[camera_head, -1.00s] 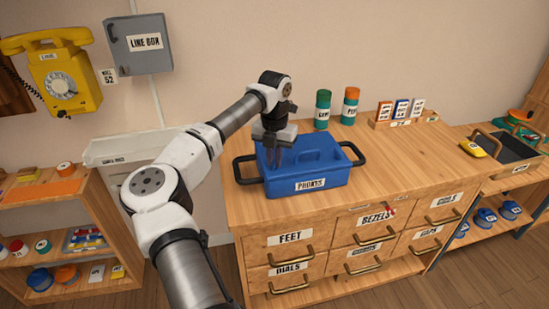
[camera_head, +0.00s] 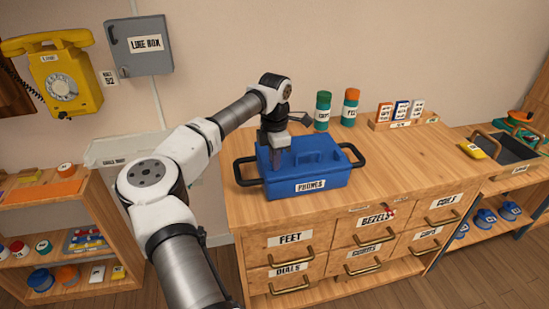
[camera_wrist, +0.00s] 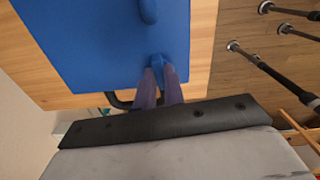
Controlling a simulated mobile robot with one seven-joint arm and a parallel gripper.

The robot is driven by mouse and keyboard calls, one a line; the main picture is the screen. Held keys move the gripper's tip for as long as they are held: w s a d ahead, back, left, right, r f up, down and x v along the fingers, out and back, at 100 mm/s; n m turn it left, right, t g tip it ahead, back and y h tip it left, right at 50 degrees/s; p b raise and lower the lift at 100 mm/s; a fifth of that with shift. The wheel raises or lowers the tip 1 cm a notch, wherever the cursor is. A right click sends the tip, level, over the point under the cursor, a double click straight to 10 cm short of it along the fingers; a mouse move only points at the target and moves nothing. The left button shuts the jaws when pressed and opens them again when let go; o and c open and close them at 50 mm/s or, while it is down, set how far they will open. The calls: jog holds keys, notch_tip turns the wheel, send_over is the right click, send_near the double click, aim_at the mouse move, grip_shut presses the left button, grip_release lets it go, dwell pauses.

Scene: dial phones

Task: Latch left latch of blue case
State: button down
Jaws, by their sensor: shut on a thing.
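The blue case (camera_head: 322,180), labelled PHONES, sits on the wooden cabinet top with its lid down and a black handle at each side. In the wrist view the case (camera_wrist: 100,45) fills the upper left. My gripper (camera_head: 277,165) points down at the left part of the case. In the wrist view my gripper's two fingers (camera_wrist: 160,72) close around a small blue tab (camera_wrist: 157,60) at the case's edge, which appears to be the left latch. The black left handle (camera_wrist: 119,100) is beside the fingers, partly hidden. The latch itself cannot be made out in the head view.
Two green and orange canisters (camera_head: 322,111) stand behind the case. A card rack (camera_head: 403,123) is at the back right. The cabinet top (camera_head: 420,165) is clear to the right of the case. A yellow phone (camera_head: 55,75) and a grey line box (camera_head: 140,45) hang on the wall.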

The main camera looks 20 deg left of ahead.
jog(key=shift+m, duration=0.6)
jog(key=shift+d, duration=0.1)
jog(key=c, duration=1.5)
grip_release()
notch_tip(320, 180, up, 14)
jog(key=shift+f+b, duration=0.1)
jog(key=shift+b, duration=0.9)
